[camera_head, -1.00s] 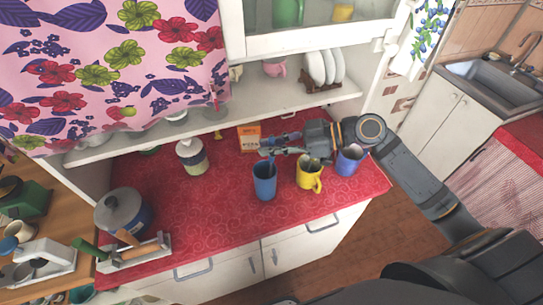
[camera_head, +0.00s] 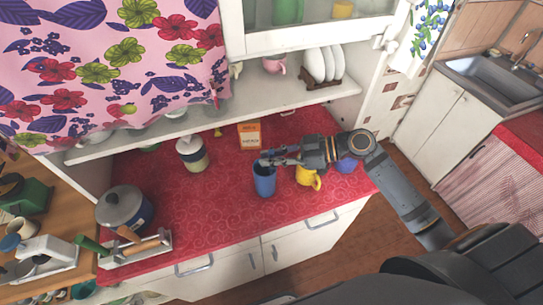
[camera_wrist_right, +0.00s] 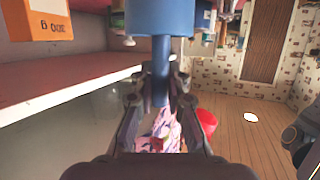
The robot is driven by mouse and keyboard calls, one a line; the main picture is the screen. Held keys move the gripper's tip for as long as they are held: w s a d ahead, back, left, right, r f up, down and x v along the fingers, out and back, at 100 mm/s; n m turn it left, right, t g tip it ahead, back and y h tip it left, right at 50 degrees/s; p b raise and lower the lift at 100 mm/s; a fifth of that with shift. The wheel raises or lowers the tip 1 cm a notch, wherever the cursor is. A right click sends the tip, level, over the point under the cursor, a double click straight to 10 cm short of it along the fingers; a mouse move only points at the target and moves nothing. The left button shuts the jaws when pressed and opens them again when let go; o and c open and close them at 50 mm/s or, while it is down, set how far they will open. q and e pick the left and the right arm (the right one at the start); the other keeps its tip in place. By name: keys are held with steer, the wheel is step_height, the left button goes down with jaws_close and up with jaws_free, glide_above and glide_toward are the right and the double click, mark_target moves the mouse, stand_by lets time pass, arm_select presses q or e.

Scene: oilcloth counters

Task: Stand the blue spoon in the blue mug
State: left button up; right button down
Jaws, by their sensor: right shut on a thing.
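The blue mug (camera_head: 264,184) stands upright on the red counter. My right gripper (camera_head: 266,160) is just above its rim, coming in from the right. In the right wrist view, the gripper (camera_wrist_right: 158,88) is shut on the blue spoon (camera_wrist_right: 160,60), whose blue shaft runs between the fingers toward a wide blue shape, likely the mug (camera_wrist_right: 160,16). Whether the spoon's far end is inside the mug or only in front of it I cannot tell. In the head view the gripper mostly hides the spoon. My left gripper is not in view.
A yellow mug (camera_head: 308,178) and a purple-blue mug (camera_head: 346,165) stand right of the blue mug, under my arm. An orange carton (camera_head: 249,136) and a lidded jar (camera_head: 192,155) are behind. A pot (camera_head: 125,208) is left. The counter between pot and mug is clear.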

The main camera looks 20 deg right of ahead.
steer(key=shift+f+b, duration=0.4)
steer(key=c, duration=1.4)
jaws_free()
steer(key=shift+o, duration=0.2)
steer(key=shift+r, duration=0.15)
steer(key=shift+r+p, duration=0.25)
steer(key=shift+p, duration=0.2)
steer(key=shift+r+p, duration=0.7)
steer(key=shift+p, duration=0.1)
steer(key=shift+s+d+f+b, duration=0.2)
steer(key=shift+d+f+b, duration=0.25)
steer(key=shift+b, duration=0.1)
steer(key=p+v, duration=0.9)
steer(key=v, duration=0.2)
steer(key=shift+r, duration=0.15)
